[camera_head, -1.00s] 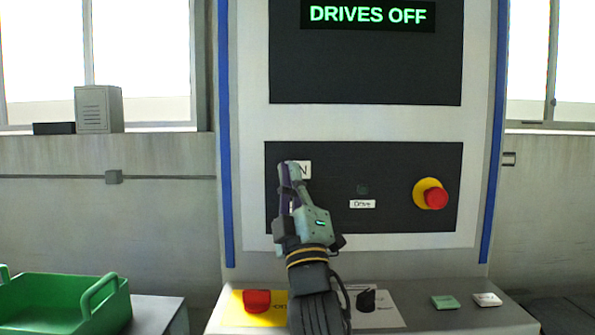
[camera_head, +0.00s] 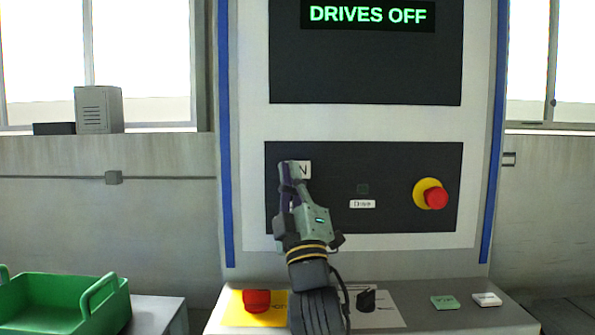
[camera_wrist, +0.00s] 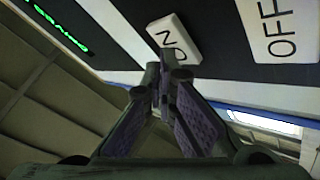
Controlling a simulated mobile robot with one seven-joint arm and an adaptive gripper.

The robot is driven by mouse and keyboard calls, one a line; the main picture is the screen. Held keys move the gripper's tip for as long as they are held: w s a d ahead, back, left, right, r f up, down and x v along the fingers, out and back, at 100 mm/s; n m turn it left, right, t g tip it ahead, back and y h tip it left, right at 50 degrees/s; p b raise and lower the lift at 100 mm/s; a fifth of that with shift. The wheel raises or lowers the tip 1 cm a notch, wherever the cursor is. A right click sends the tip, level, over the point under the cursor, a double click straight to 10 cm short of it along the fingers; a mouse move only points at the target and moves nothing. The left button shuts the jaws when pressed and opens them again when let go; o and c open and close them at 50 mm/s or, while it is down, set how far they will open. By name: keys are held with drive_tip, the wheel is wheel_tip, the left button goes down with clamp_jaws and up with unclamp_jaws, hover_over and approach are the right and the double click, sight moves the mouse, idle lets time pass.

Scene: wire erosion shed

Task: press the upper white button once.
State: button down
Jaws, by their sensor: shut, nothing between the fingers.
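The upper white button (camera_head: 305,169), marked ON, is on the dark panel in the head view, its left part covered by my gripper (camera_head: 292,165). In the wrist view the same button (camera_wrist: 173,40) shows just beyond my gripper's fingertips (camera_wrist: 160,72). The fingers are shut together with nothing between them. The tips are at or very close to the button's edge; I cannot tell whether they touch it. A second white button, marked OFF (camera_wrist: 282,30), is to the right in the wrist view. In the head view my gripper hides it.
The screen (camera_head: 367,15) reads DRIVES OFF. A red emergency knob (camera_head: 435,197) on yellow is right on the panel, past a small Drive lamp (camera_head: 362,189). Below, the desk carries a red button (camera_head: 257,300) and a black rotary switch (camera_head: 366,299). A green crate (camera_head: 100,318) stands left.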

drive_tip(key=shift+w, duration=0.25)
idle(0.6)
drive_tip(key=shift+s, duration=0.8)
drive_tip(key=shift+s, duration=0.1)
drive_tip(key=shift+s+b, duration=0.45)
drive_tip(key=shift+s, duration=1.95)
